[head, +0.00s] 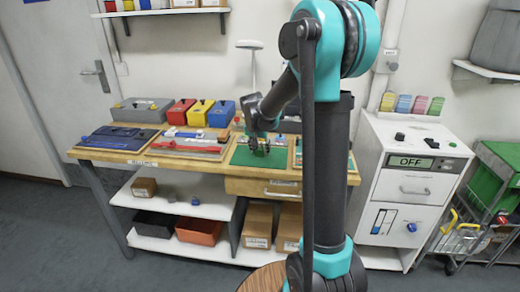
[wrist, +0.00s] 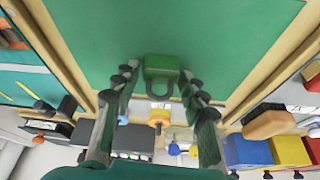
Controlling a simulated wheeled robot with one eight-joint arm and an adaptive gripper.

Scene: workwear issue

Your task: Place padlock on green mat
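A green padlock (wrist: 162,66) with a dark grey shackle shows in the wrist view against the green mat (wrist: 215,30). It appears to lie on the mat, though I cannot tell whether it rests fully flat. My gripper (wrist: 160,72) has its two fingers apart, one on each side of the padlock, with narrow gaps visible between fingertips and padlock. In the head view my gripper (head: 262,150) is low over the green mat (head: 243,158) on the workbench. The padlock cannot be made out there, behind the fingers.
Left of the green mat lie a mat with red items (head: 190,148) and a dark blue mat (head: 115,138). Red, yellow and blue boxes (head: 198,112) stand behind. A white cabinet reading OFF (head: 410,185) is at the right. My arm hides part of the bench.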

